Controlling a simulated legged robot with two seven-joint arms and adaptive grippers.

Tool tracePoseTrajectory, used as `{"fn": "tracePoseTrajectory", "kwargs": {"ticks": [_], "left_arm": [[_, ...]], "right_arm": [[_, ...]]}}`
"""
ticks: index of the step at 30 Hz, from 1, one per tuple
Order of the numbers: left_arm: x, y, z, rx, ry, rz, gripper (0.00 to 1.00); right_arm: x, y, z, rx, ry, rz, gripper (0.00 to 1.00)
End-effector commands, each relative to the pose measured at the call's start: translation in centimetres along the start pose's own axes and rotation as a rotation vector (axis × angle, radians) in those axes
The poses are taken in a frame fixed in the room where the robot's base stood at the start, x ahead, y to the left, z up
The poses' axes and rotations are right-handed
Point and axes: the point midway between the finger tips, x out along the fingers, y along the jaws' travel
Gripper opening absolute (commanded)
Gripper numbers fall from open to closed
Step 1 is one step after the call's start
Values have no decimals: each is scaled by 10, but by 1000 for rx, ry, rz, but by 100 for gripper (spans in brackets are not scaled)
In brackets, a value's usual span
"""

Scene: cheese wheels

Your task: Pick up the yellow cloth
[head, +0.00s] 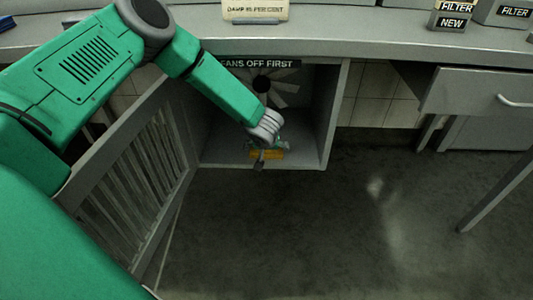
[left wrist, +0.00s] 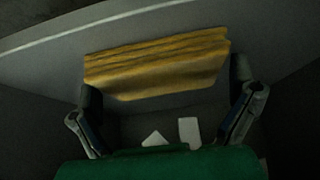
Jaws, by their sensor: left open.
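The yellow cloth (head: 267,155) lies folded on the floor of the open cabinet, near its front edge. In the left wrist view the yellow cloth (left wrist: 158,66) spans most of the gap between the fingers, just ahead of them. My left gripper (head: 268,156) reaches down into the cabinet and is at the cloth, partly covering it. In the left wrist view my left gripper (left wrist: 165,105) is open, with one finger at each side. I cannot tell whether the fingers touch the cloth. My right gripper is not in view.
The cabinet (head: 326,120) has a fan (head: 264,84) at its back and a sign (head: 260,64) above. Its slatted door (head: 130,185) stands open at the left. Two pale pieces (left wrist: 188,132) show near the gripper. An open drawer (head: 475,95) is at right; the middle floor is clear.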

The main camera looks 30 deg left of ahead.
Motion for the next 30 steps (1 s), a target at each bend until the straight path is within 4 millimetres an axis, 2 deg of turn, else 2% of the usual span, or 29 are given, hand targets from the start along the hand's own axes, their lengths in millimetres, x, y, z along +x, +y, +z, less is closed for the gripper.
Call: {"fn": "tracePoseTrajectory", "kwargs": {"ticks": [5,8,22,26,30], "left_arm": [[0,0,-1,-1,-1,1,100],[0,-1,-1,-1,-1,1,69],[-3,-1,-1,1,-2,-1,69],[-13,-1,-4,1,-1,0,69],[-34,0,-18,-1,0,1,69]], "right_arm": [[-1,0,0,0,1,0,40],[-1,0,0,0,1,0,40],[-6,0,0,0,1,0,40],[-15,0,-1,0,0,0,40],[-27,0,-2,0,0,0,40]]}}
